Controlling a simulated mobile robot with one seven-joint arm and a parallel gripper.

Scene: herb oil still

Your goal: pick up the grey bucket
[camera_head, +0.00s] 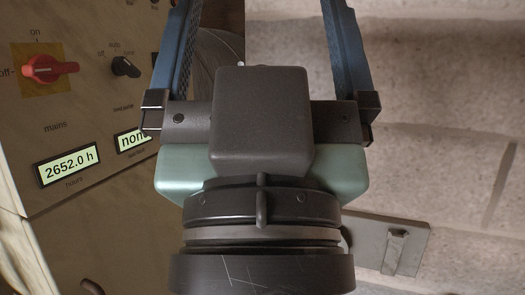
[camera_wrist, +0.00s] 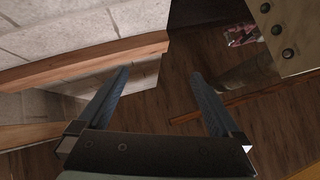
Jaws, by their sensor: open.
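My gripper (camera_wrist: 160,73) is open and empty, with its two blue-grey fingers spread apart. In the head view its dark body (camera_head: 262,120) fills the middle, and the fingers run up to the top edge. I see no clear, whole grey bucket in either view. A dull grey rounded shape (camera_wrist: 246,77) stands low by the floor in the wrist view, right of the right finger and apart from it. It is partly hidden by a panel, and I cannot tell whether it is the bucket.
A beige control cabinet (camera_head: 100,215) with a red switch (camera_head: 48,68) and lit displays stands at left. A pale block wall (camera_head: 450,120) with a grey plate (camera_head: 385,245) is at right. In the wrist view, a wooden ledge (camera_wrist: 85,62) lies left, above dark floor (camera_wrist: 165,150).

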